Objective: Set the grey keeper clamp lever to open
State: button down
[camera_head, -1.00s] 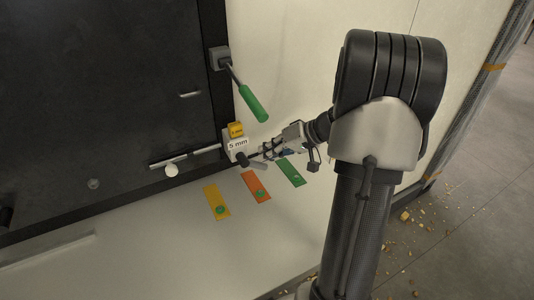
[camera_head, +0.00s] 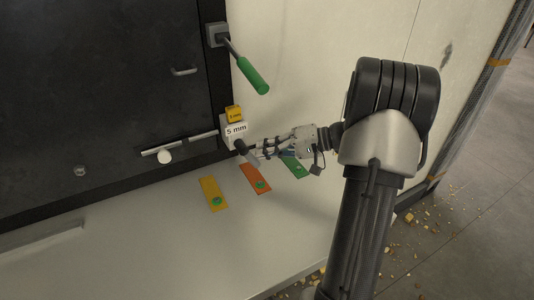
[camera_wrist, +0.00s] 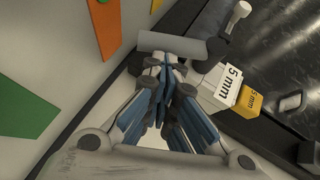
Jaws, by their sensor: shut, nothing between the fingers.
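The grey clamp lever shows as a dark grey cylindrical grip (camera_head: 241,146) just below the white "5 mm" block (camera_head: 236,131), at the lower right corner of the dark door. In the wrist view the grey grip (camera_wrist: 172,42) lies across the view just beyond my fingertips. My gripper (camera_head: 259,149) comes in from the right, close beside the grip; in the wrist view its fingers (camera_wrist: 162,66) are together with nothing between them. I cannot tell whether they touch the grip. The lever's pivot is partly hidden.
A green-handled lever (camera_head: 252,75) hangs above on the door edge. A yellow tag (camera_head: 235,113) sits on the block. Yellow (camera_head: 211,190), orange (camera_head: 252,177) and green (camera_head: 296,167) plates lie below.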

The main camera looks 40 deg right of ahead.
jog(key=shift+a+f+m+t+y+b, duration=0.3)
jog(key=shift+f+m+t+y+b, duration=0.15)
jog(key=shift+f+b, duration=0.35)
jog(key=shift+w+a+f+b, duration=0.15)
jog(key=shift+a+f+b, duration=0.4)
jog(key=shift+b, duration=0.6)
jog(key=shift+a+r, duration=0.1)
jog(key=shift+a, duration=0.05)
jog(key=shift+w, duration=0.1)
